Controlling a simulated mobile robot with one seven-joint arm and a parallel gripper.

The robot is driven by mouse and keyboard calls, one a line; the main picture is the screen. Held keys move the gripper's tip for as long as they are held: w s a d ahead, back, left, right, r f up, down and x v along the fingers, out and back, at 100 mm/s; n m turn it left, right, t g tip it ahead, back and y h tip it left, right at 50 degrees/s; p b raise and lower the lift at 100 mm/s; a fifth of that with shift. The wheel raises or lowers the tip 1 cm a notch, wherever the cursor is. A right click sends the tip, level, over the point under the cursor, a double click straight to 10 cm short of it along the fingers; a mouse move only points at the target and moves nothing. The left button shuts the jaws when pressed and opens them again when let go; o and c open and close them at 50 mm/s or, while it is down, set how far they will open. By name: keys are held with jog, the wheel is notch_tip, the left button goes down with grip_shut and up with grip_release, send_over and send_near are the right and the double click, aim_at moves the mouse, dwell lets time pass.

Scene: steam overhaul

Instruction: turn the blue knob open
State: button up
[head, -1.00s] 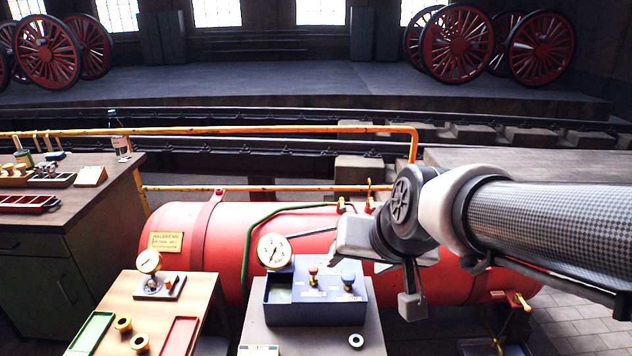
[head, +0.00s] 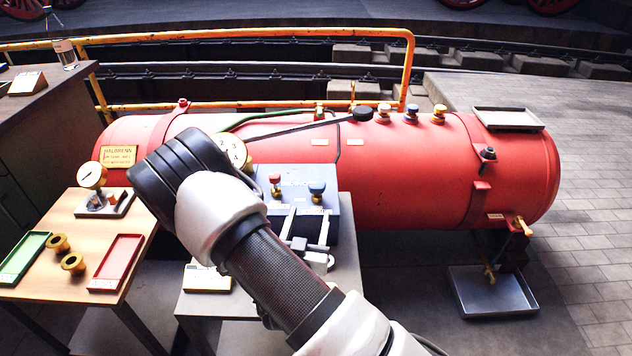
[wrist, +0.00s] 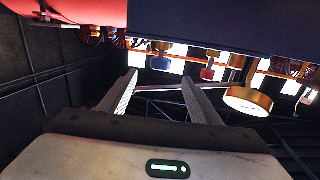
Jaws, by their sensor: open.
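The blue knob (head: 317,188) stands on a brass stem on top of the blue box (head: 295,175). A red knob (head: 275,180) stands to its left. My gripper (head: 308,212) is open and empty, with its two pale fingers just in front of the blue knob. In the wrist view, the blue knob (wrist: 160,62) appears just beyond the tips of my gripper (wrist: 159,78), lined up with the gap between them. The red knob (wrist: 208,70) is to the right there. I see no contact with the blue knob. My arm hides the box's left part.
A round gauge (head: 235,150) is close behind my wrist. The red boiler (head: 400,170) lies behind the box, with several valve knobs on top, one of them blue (head: 411,112). A wooden table (head: 115,262) with trays stands left.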

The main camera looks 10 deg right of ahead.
aim_at(317, 188)
jog(key=shift+t, duration=0.3)
jog(key=b+x, duration=0.1)
jog(key=x, duration=0.7)
jog(key=b+x, duration=0.1)
jog(key=x, duration=0.8)
jog(key=shift+w+f+b, duration=0.1)
jog(key=shift+f+b, duration=0.1)
jog(key=shift+b, duration=0.15)
jog(key=c, duration=1.1)
jog(key=shift+o, duration=0.2)
